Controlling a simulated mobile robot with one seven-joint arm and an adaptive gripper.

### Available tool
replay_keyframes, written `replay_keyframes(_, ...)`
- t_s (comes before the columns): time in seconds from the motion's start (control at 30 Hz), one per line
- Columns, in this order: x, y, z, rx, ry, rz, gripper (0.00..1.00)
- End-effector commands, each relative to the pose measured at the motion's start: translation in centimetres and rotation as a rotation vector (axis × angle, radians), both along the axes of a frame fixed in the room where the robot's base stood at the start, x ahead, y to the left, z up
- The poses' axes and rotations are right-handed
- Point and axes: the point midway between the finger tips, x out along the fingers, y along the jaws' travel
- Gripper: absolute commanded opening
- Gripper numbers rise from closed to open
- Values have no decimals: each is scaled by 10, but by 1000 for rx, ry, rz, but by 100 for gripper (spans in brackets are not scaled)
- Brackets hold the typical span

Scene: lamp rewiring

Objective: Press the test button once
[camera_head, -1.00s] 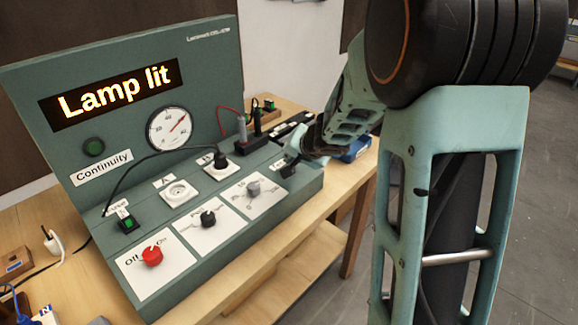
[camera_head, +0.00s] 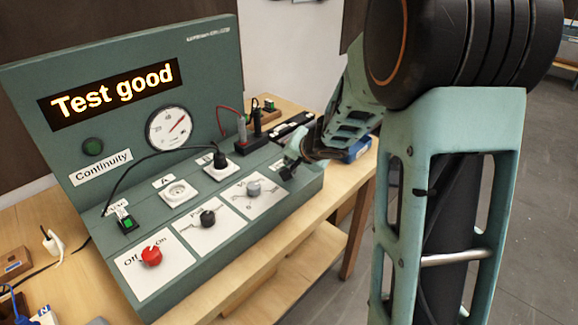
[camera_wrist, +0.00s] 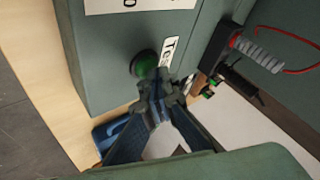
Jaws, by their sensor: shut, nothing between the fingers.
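The green test bench (camera_head: 60,185) stands on the wooden table, and its display (camera_head: 115,94) reads "Test good". In the wrist view a round green button in a dark ring (camera_wrist: 144,65) sits beside a label that starts "Tes" (camera_wrist: 170,50). My gripper (camera_wrist: 158,92) is shut with nothing in it, its fingertips at the near edge of this button. I cannot tell whether they touch it. In the head view my gripper (camera_head: 290,168) is at the right end of the bench's sloping panel, and the button is hidden there.
A red knob (camera_head: 151,256), a black knob (camera_head: 207,218) and a grey knob (camera_head: 253,188) are on the panel. A black plug with a cable (camera_head: 220,160) stands in a socket.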

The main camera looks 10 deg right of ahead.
Motion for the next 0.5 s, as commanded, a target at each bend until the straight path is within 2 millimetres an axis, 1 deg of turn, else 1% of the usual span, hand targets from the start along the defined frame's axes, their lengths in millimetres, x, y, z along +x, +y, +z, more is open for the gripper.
replay_keyframes(0.4, 0, 0, 17, 1, 2, -1, 0)
replay_keyframes(0.5, 0, 0, 17, 0, 2, -1, 0)
